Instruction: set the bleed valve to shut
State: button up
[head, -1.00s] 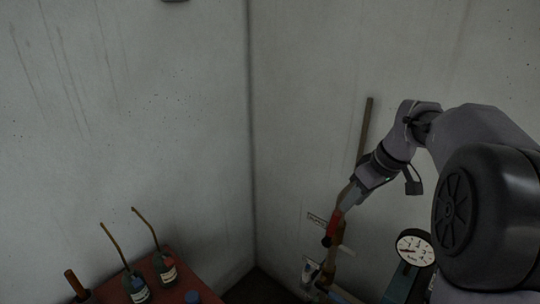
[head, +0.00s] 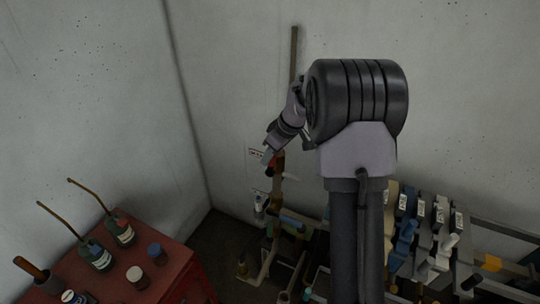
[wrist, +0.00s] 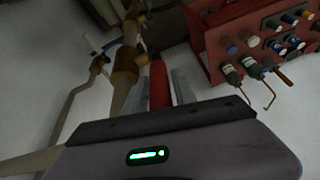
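The red lever handle (wrist: 159,84), which I take to be the bleed valve's, lies between the two fingers of my gripper (wrist: 160,88) in the wrist view. It runs lengthwise between them from a brass valve body (wrist: 125,66). Any gap between fingers and handle is too narrow to judge, so I cannot tell whether they grip it. In the head view my gripper (head: 268,157) is at the red handle (head: 278,159), near the wall, and my arm hides part of the area. A small label (head: 256,153) is on the wall beside it; its writing is too small to read.
Brass pipework (head: 266,262) with other fittings stands below the handle. A red cabinet (head: 178,268) with bottles and jars is at the lower left. A bank of labelled levers (head: 425,235) is at the right, partly behind my arm.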

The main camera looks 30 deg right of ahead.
jog(key=shift+w+a+f, duration=0.1)
jog(key=shift+w+f, duration=0.05)
jog(key=shift+f, duration=0.25)
grip_shut()
dwell(1.2)
